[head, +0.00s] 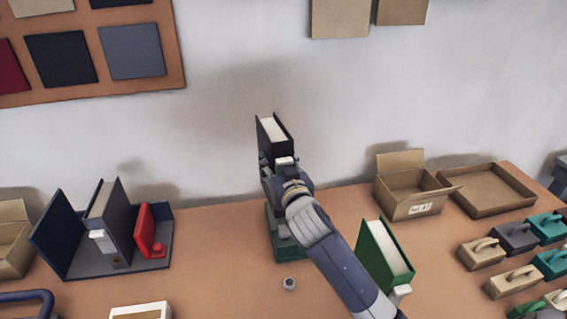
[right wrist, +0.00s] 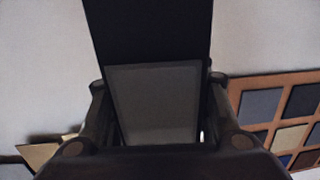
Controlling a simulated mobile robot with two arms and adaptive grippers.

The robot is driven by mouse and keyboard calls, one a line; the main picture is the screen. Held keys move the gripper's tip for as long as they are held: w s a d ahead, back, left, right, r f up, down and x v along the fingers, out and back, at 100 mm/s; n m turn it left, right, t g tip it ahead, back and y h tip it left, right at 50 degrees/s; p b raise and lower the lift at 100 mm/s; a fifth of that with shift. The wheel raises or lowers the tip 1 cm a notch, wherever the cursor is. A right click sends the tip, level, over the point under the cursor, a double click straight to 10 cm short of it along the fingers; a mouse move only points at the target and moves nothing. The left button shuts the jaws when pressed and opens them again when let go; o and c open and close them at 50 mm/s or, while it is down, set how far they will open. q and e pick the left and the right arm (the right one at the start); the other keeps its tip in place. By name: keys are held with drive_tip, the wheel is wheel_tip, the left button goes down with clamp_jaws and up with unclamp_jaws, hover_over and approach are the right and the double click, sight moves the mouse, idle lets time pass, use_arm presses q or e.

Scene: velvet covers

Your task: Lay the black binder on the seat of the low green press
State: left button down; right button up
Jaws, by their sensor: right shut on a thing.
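My right gripper (head: 277,170) is shut on the black binder (head: 266,137). It holds the binder upright above the low green press (head: 291,251). In the right wrist view the binder (right wrist: 148,35) rises between the fingers, with a grey panel on its face. The press stands on the table, and my arm and gripper hide much of it, including its seat. I cannot tell whether the binder touches the press. My left gripper is not in view.
A green binder (head: 377,250) stands right of the press, close to my forearm. A small grey knob (head: 289,284) lies in front. A rack (head: 150,262) with dark binders and a red item stands left. An open carton (head: 408,204) and a shallow tray (head: 490,190) stand right.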

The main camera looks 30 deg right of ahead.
drive_tip(key=w+d+f+b, duration=0.1)
drive_tip(key=w+d+f, duration=0.1)
drive_tip(key=f, duration=0.4)
drive_tip(key=w+d+f+m+g+h+b, duration=0.1)
drive_tip(key=w+d+f+b, duration=0.1)
drive_tip(key=f, duration=0.4)
drive_tip(key=shift+w+d+b, duration=0.3)
drive_tip(key=shift+d, duration=0.45)
drive_tip(key=shift+s+a+f+b, duration=0.1)
drive_tip(key=shift+s+f+b, duration=0.1)
drive_tip(key=shift+f+b, duration=0.65)
clamp_jaws()
wheel_tip(320, 180, down, 2)
drive_tip(key=shift+a+b, duration=0.1)
drive_tip(key=shift+b, duration=0.2)
drive_tip(key=o, duration=1.3)
unclamp_jaws()
drive_tip(key=shift+w, duration=0.1)
drive_tip(key=shift+o, duration=0.9)
drive_tip(key=shift+r, duration=0.15)
